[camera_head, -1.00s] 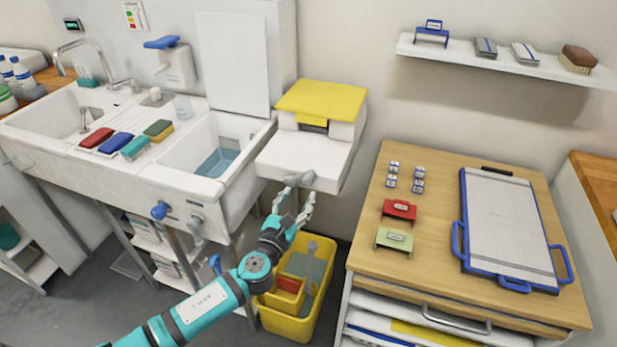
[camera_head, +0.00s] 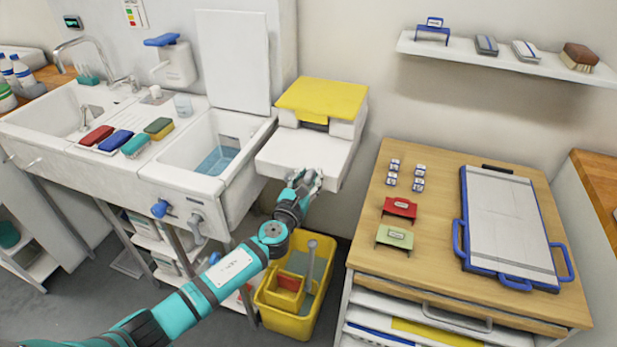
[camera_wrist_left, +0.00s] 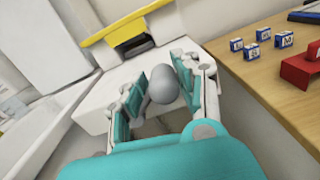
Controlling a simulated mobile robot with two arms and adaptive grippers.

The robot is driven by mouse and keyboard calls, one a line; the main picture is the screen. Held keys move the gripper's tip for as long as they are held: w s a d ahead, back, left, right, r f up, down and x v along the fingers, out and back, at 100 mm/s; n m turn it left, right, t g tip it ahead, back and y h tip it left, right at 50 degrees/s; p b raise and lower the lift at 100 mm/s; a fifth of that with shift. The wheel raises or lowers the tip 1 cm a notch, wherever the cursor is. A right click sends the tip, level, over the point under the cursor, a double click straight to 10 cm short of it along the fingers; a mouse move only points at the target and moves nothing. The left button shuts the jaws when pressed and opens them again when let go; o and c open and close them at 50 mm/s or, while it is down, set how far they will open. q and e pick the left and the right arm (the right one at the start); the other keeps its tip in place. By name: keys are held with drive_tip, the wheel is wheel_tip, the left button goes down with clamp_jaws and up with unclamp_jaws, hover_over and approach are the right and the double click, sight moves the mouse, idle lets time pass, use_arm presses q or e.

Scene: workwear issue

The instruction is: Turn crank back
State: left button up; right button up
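The white machine with a yellow lid (camera_head: 322,96) stands right of the sink. Its crank's grey rounded handle (camera_wrist_left: 163,86) shows in the left wrist view at its front. My left gripper (camera_head: 305,180) is at the machine's front edge in the head view and hides most of the handle. The rest of the crank is hidden. My right gripper is not in view.
A yellow bucket (camera_head: 270,314) with a grey post stands on the floor under the left arm. A wooden-topped cabinet (camera_head: 432,250) at right carries small blocks, red and green holders and a blue-framed board. Sponges lie on the sink ledge.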

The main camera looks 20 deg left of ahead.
use_arm(q)
clamp_jaws()
idle(0.4)
drive_tip(key=shift+r+n, duration=0.1)
drive_tip(key=shift+n, duration=0.2)
drive_tip(key=shift+w+a+f+n+b, duration=0.1)
drive_tip(key=shift+a+n+b, duration=0.4)
drive_tip(key=shift+a+n, duration=2.35)
drive_tip(key=shift+w+a+f+n+b, duration=0.15)
drive_tip(key=shift+a+n+b, duration=0.35)
drive_tip(key=shift+a+n, duration=2.35)
drive_tip(key=shift+s+a+f+n+b, duration=0.1)
drive_tip(key=shift+a+n+b, duration=0.6)
drive_tip(key=shift+n, duration=4.1)
drive_tip(key=shift+a, duration=0.15)
